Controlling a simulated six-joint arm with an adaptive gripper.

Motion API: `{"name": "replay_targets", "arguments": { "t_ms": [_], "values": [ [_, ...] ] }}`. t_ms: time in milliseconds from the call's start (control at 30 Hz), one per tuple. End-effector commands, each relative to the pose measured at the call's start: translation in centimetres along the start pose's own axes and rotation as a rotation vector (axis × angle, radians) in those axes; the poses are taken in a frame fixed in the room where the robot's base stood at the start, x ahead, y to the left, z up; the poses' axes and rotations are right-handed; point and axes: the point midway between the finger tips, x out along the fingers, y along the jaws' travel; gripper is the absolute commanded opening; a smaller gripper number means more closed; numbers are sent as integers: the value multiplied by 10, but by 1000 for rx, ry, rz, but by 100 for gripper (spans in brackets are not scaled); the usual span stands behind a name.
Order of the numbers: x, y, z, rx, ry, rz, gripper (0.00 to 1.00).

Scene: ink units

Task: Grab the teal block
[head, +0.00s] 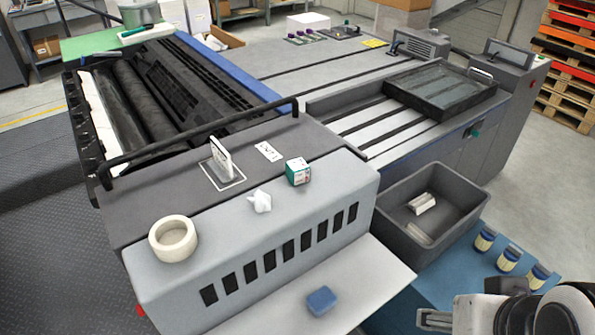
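The teal block (298,172) is a small box with dark teal-green faces and a pale part on its top and side. It stands on the grey top of the machine housing, right of a small upright white-and-grey piece. My gripper (432,319) shows only in part at the bottom right corner, with white and black parts. It is low and far to the right of the teal block, apart from it. Its fingers are mostly cut off or unclear, so I cannot tell whether it is open or shut.
A white crumpled piece (260,201) and a cream ring roll (173,239) lie left of the block. A blue block (321,301) sits on the lower pale shelf. A grey bin (455,197) stands to the right, with several blue-lidded jars (508,260) beside it. A black rail (200,137) runs behind.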

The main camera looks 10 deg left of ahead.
Motion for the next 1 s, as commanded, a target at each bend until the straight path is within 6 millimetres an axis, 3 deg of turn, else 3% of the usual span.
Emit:
{"name": "replay_targets", "arguments": {
  "t_ms": [267, 667, 1000],
  "values": [
    [12, 0, -25, -18, 44, 6, 51],
    [56, -9, -111, -95, 216, 10, 51],
    [94, -33, -178, -172, 377, -20, 51]
  ]
}}
